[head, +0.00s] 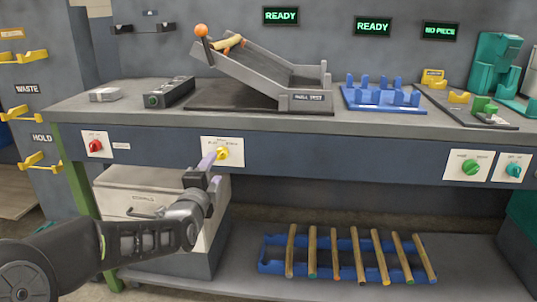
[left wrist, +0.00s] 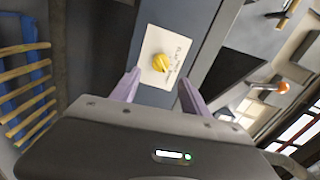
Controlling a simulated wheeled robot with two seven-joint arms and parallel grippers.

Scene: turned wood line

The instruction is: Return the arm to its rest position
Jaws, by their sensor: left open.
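My left arm reaches in from the left in the head view, and its gripper (head: 211,168) is in front of the bench's front panel, by a yellow knob (head: 222,153) on a white plate. In the left wrist view, my left gripper (left wrist: 158,90) is open, with its two purple fingers apart. The yellow knob (left wrist: 160,63) shows beyond and between the fingertips, with nothing held. Whether a fingertip touches the plate cannot be told. My right gripper is not in view.
The bench (head: 395,128) carries a grey ramp (head: 262,75) with an orange ball lever and a blue pegged rack (head: 384,97). A red knob (head: 95,146) and a green knob (head: 470,168) are on the front panel. A blue tray (head: 265,268) with several wooden rods lies on the lower shelf.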

